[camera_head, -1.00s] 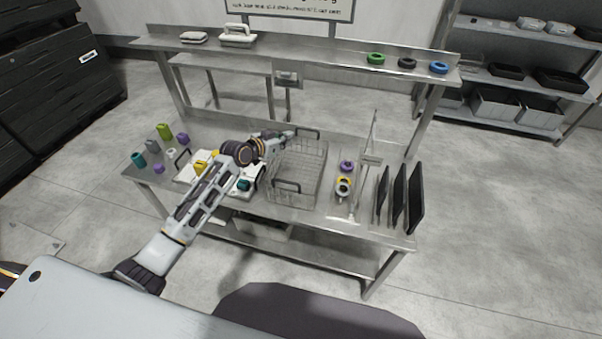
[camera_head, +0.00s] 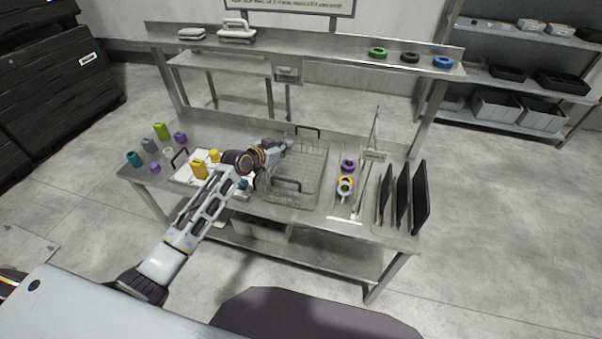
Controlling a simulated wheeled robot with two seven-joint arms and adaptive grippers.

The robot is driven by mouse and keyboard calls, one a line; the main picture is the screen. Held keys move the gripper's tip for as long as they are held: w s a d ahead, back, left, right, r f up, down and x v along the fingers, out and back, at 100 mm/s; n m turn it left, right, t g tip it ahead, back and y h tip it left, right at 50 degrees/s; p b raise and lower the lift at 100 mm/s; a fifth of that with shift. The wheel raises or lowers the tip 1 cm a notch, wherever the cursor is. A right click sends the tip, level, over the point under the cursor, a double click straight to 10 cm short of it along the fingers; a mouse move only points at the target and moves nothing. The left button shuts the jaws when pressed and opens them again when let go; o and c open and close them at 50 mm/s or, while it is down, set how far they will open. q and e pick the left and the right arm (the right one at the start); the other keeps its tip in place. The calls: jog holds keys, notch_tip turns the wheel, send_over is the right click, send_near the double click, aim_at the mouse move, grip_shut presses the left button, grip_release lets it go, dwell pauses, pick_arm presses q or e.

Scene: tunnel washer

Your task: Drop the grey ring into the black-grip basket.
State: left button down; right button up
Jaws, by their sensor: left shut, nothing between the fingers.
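The wire basket with black grips (camera_head: 312,178) stands on the steel table, right of its middle. My left gripper (camera_head: 287,146) is shut and empty at the basket's back left side; whether it is over the rim or inside cannot be told. A ring stack right of the basket shows a purple ring (camera_head: 347,166), a yellow ring (camera_head: 346,179) and a pale greyish ring (camera_head: 344,189). I cannot tell for sure which is the grey ring; no ring shows clearly in the basket. My right gripper is not in view.
Green (camera_head: 377,53), dark (camera_head: 410,58) and blue (camera_head: 443,62) rings lie on the upper shelf. Upright black panels (camera_head: 418,198) stand at the table's right end. Yellow pieces (camera_head: 199,169) sit on a white tray to the left, with several coloured pieces beyond it.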

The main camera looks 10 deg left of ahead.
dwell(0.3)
pick_arm(q)
jog(key=c, duration=1.7)
grip_release()
jog(key=shift+v, duration=6)
jog(key=shift+f, duration=0.1)
